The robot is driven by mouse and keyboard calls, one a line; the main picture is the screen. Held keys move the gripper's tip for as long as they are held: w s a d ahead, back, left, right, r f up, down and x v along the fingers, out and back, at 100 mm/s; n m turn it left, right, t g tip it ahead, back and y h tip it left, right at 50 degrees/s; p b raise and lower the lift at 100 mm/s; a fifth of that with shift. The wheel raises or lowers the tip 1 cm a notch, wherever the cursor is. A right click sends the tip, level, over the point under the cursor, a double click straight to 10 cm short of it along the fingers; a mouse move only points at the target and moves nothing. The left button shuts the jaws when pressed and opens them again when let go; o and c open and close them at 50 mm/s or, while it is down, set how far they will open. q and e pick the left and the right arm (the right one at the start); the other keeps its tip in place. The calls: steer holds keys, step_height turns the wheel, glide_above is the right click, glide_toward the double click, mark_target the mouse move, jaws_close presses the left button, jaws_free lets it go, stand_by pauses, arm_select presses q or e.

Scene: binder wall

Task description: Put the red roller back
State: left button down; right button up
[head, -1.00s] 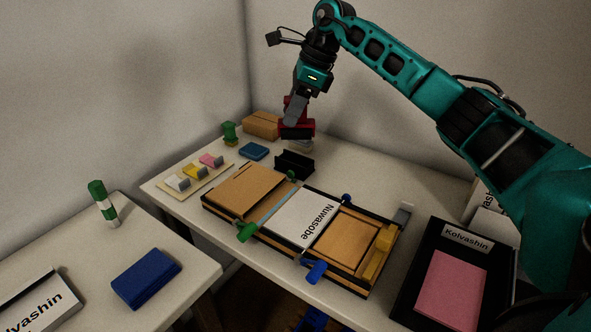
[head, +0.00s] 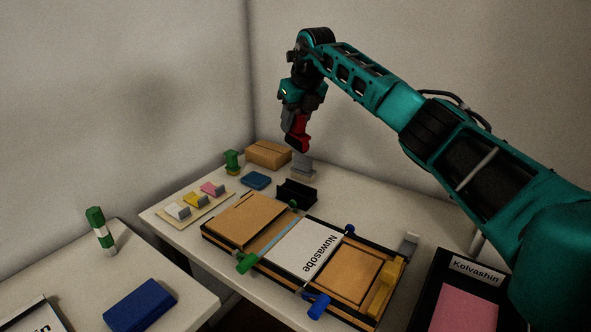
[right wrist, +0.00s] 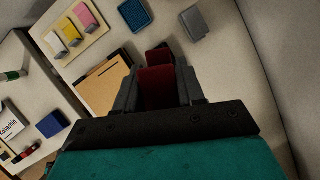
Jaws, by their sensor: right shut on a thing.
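My right gripper (head: 297,126) is shut on the red roller (head: 298,141) and holds it in the air above the back of the table. The right wrist view also shows the red roller (right wrist: 157,88) between the two fingers, with a dark part beyond it. A black cradle-like holder (head: 296,193) stands empty on the table, below the roller in the picture and apart from it. A grey block with an upright plate (head: 303,167) stands just behind the holder. My left gripper is not in view.
A binding board with a white "Nuwasobe" sheet (head: 303,249) fills the table's middle. A cardboard box (head: 268,154), green stamp (head: 232,161), blue pad (head: 256,181) and tray of coloured clips (head: 185,213) stand at the back left. Walls close off the back.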

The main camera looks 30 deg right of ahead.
mark_target(295, 146)
step_height(295, 146, down, 6)
steer(key=shift+b, duration=0.3)
steer(key=shift+f, duration=0.55)
step_height(295, 146, down, 4)
steer(key=shift+f+b, duration=0.1)
steer(key=shift+b, duration=0.25)
steer(key=shift+f, duration=0.3)
steer(key=o, duration=1.1)
steer(key=shift+c, duration=0.2)
